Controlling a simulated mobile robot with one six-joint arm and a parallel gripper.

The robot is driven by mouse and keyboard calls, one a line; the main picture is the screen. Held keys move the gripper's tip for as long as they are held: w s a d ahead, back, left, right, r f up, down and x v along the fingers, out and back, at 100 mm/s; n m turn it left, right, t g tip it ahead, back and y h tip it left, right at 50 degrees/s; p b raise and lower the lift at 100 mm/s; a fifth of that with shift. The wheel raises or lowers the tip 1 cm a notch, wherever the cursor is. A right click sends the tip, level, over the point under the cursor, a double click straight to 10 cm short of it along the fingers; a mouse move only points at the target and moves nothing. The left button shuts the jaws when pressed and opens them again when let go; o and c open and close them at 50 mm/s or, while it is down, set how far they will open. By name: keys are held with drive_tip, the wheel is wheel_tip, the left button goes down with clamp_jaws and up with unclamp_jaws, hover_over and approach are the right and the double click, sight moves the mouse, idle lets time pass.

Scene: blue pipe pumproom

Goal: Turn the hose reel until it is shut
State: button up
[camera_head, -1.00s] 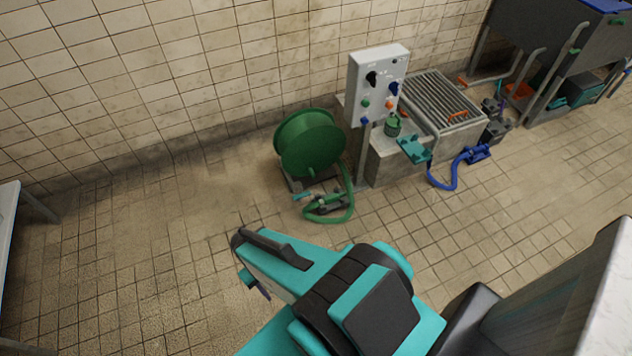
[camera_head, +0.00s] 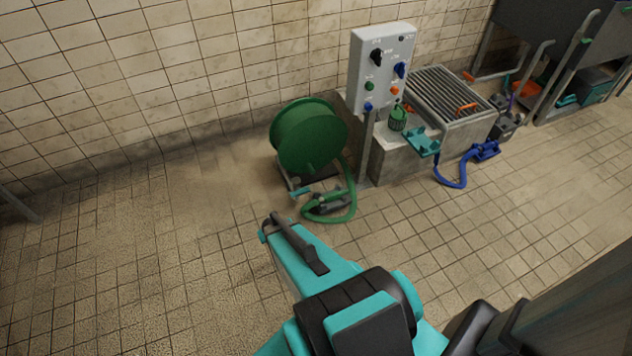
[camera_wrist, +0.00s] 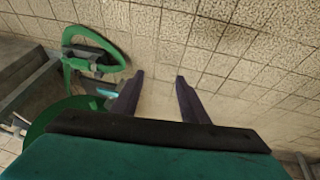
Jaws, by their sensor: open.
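The green hose reel (camera_head: 308,137) stands on the floor by the tiled wall, left of the control panel. Its green hose (camera_head: 345,208) loops out onto the floor at its front right. In the wrist view the hose (camera_wrist: 98,50) shows at upper left, and part of the reel (camera_wrist: 62,112) shows at left, partly hidden by my gripper body. My gripper (camera_wrist: 158,88) is open, with two dark fingers apart and nothing between them. In the head view my teal arm reaches toward the reel from the front, and the fingers are hidden there.
A grey control panel (camera_head: 381,70) on a post stands right of the reel. Behind it is a concrete block with a metal grate (camera_head: 450,95). A blue hose (camera_head: 452,178) lies at right. The tiled floor (camera_head: 130,250) left of the reel is clear.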

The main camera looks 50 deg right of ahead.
drive_tip(key=w+d+f+m+t+h+b, duration=0.1)
drive_tip(key=w+d+f+t+b, duration=0.15)
drive_tip(key=d, duration=0.25)
drive_tip(key=w+d+f+t+h+b, duration=0.1)
drive_tip(key=w+d+f+b, duration=0.2)
drive_tip(key=d+f+b, duration=0.15)
drive_tip(key=t+h+b, duration=0.2)
drive_tip(key=t+b, duration=0.7)
drive_tip(key=b, duration=1.2)
approach(314, 173)
drive_tip(key=v, duration=0.2)
drive_tip(key=a+v, duration=0.1)
drive_tip(key=v, duration=0.2)
drive_tip(key=shift+w+f, duration=0.1)
drive_tip(key=shift+f, duration=0.1)
drive_tip(key=shift+s+d+t+b, duration=0.25)
drive_tip(key=shift+s+d+b, duration=0.15)
drive_tip(key=shift+d+b, duration=0.1)
drive_tip(key=b+x, duration=0.4)
drive_tip(key=x, duration=0.8)
drive_tip(key=shift+w, duration=0.35)
drive_tip(key=shift+w+d, duration=0.2)
drive_tip(key=shift+w, duration=0.35)
